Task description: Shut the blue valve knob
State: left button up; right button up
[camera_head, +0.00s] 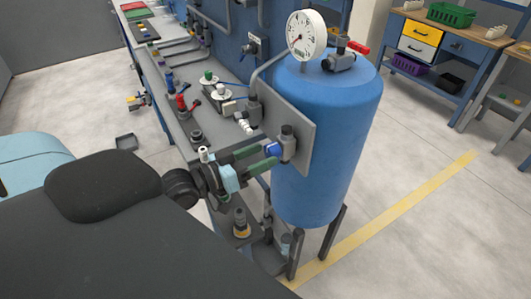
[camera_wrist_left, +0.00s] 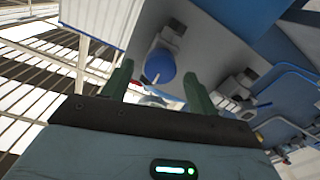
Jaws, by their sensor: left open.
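The blue valve knob (camera_head: 273,149) sits on a grey valve body (camera_head: 288,141) mounted on a grey plate beside the blue tank. My left gripper (camera_head: 266,157) is at the knob, its two green fingers pointing toward it. In the left wrist view the round blue knob (camera_wrist_left: 160,67) shows in the gap between the open fingers (camera_wrist_left: 157,75), with a visible gap on each side. I cannot tell how far the fingertips reach along the knob. My right gripper is in neither view.
The blue tank (camera_head: 327,130) carries a white dial gauge (camera_head: 306,35) and a red-handled valve (camera_head: 357,47). A workbench (camera_head: 177,100) with several fittings runs to the back left. A dark fitting with a brass-coloured ring (camera_head: 241,226) stands below my gripper.

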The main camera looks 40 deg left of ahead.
pick_arm(q)
jog(key=shift+x, duration=1.1)
jog(key=c, duration=1)
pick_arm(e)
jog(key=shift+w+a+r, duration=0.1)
